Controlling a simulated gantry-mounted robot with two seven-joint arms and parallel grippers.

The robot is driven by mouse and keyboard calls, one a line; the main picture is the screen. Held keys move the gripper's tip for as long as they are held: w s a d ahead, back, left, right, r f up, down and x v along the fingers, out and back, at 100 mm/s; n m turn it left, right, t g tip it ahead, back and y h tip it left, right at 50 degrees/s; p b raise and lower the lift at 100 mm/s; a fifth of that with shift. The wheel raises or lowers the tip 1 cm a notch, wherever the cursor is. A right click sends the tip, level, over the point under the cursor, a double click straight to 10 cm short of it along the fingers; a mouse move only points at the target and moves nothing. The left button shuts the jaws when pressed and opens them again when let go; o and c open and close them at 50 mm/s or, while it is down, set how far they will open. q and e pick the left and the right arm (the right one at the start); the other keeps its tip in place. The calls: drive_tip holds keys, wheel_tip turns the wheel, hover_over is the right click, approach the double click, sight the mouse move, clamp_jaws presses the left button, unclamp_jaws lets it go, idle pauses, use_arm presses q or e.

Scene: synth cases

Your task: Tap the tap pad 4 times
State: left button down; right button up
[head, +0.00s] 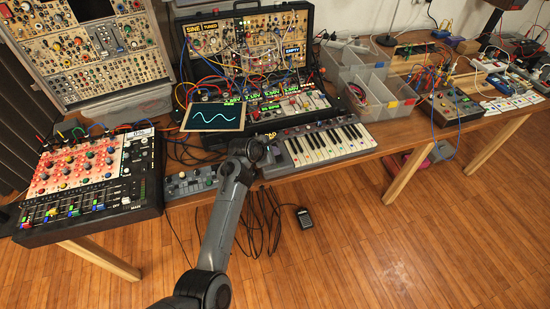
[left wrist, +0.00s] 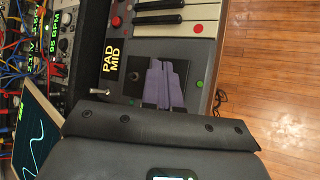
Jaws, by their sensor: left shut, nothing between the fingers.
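The tap pad (left wrist: 138,80) is a dark square on the grey panel beside the keyboard's keys, next to a yellow "PAD MID" label (left wrist: 113,64) in the left wrist view. My left gripper (left wrist: 164,86) shows there as shut, empty purple fingers over the pad, covering part of it. I cannot tell whether the fingertips touch it. In the head view, my left arm reaches up from the bottom to the left end of the keyboard (head: 325,148); the wrist hides the pad and fingers there. My right gripper is not in view.
A screen with a sine wave (head: 213,117) leans left of my wrist, before a modular synth case (head: 250,45) with patch cables. A red-panelled mixer (head: 90,165) stands at left. Clear bins (head: 375,90) stand behind the keyboard. A small metal toggle (left wrist: 100,91) is beside the pad.

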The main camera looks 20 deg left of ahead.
use_arm(q)
drive_tip(key=shift+f, duration=0.3)
idle(0.4)
drive_tip(key=shift+f, duration=0.15)
drive_tip(key=shift+f+p, duration=0.3)
drive_tip(key=shift+f, duration=0.1)
idle(0.8)
drive_tip(key=shift+r, duration=0.1)
drive_tip(key=shift+r+p, duration=0.75)
drive_tip(key=shift+p, duration=0.4)
